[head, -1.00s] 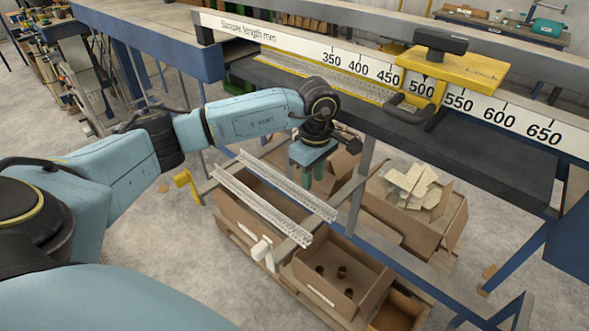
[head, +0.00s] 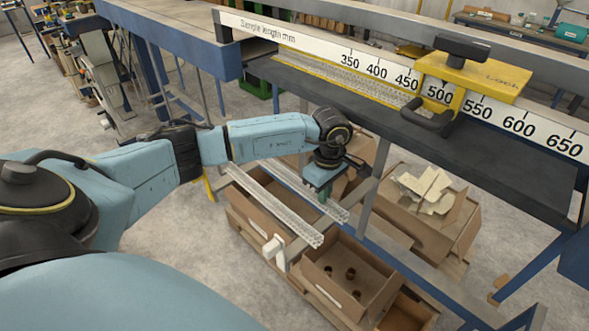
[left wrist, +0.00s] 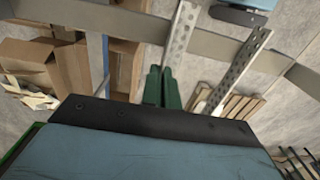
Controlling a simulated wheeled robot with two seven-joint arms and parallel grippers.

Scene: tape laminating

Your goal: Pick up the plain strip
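Two clear perforated strips lie side by side across a rack below the bench: the near strip (head: 275,205) and the far strip (head: 334,213). I cannot tell from their looks which is the plain one. My left gripper (head: 324,197) points down at the far strip, its green fingertips at the strip's level. In the left wrist view the green fingers (left wrist: 162,88) are close together with a thin gap, and a perforated strip (left wrist: 181,35) runs up to their tips. Whether they pinch it is unclear. The other strip (left wrist: 240,68) lies apart to the right. My right gripper is out of view.
The bench carries a ruler (head: 520,126), a yellow lock block (head: 470,75) and another perforated strip (head: 370,84). Its dark front edge stands close behind my left gripper. Cardboard boxes (head: 345,278) stand below and beside the rack. A carton of paper scraps (head: 445,235) stands to the right.

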